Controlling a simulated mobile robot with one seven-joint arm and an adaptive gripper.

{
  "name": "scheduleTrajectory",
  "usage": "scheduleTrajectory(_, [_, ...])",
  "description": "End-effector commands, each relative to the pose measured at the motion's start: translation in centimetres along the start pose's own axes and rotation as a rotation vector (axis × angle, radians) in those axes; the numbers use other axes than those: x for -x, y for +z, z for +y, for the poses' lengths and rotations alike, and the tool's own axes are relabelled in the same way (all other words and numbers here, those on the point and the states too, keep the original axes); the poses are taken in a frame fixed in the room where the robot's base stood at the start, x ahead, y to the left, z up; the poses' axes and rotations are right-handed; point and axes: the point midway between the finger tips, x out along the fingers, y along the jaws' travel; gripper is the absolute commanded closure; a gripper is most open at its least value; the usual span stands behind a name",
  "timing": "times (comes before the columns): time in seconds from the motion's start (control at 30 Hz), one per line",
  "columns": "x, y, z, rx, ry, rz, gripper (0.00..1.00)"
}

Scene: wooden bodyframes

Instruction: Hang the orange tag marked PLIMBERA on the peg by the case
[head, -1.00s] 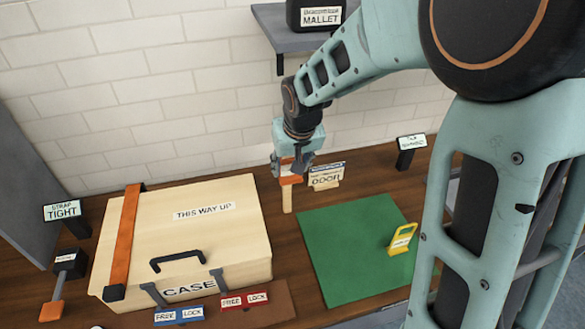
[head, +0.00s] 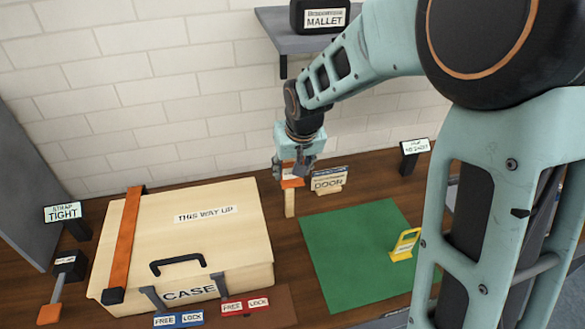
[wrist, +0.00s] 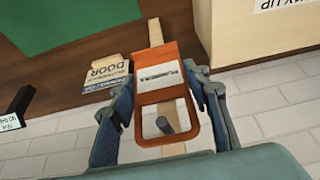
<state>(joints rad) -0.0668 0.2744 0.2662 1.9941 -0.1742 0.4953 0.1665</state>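The orange tag (wrist: 165,85) has a white label too blurred to read for certain and an open loop. It is upright against a wooden post (wrist: 154,32) beside the case. The dark end of a peg (wrist: 163,125) shows inside the loop. In the head view the tag (head: 291,183) is at the top of the post (head: 290,204), partly hidden by my gripper. My gripper (head: 293,170) is open around the tag, one finger on each side. In the wrist view my gripper (wrist: 165,105) has its fingers very close to the tag's side edges. The case (head: 210,245) stands to the left.
A DOOR sign (head: 328,181) stands just right of the post. A green mat (head: 350,240) bears a yellow tag-like piece (head: 404,245). A shelf with a MALLET box (head: 319,17) is above. Small FREE/LOCK plates (head: 178,320) lie before the case.

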Motion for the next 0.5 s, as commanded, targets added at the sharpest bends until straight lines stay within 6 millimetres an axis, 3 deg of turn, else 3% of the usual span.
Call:
scheduleTrajectory(0.17, [0.01,0.0,0.0,0.0,0.0,0.0,0.37])
scheduleTrajectory(0.5, [0.4,-0.05,0.02,0.0,0.001,0.001,0.37])
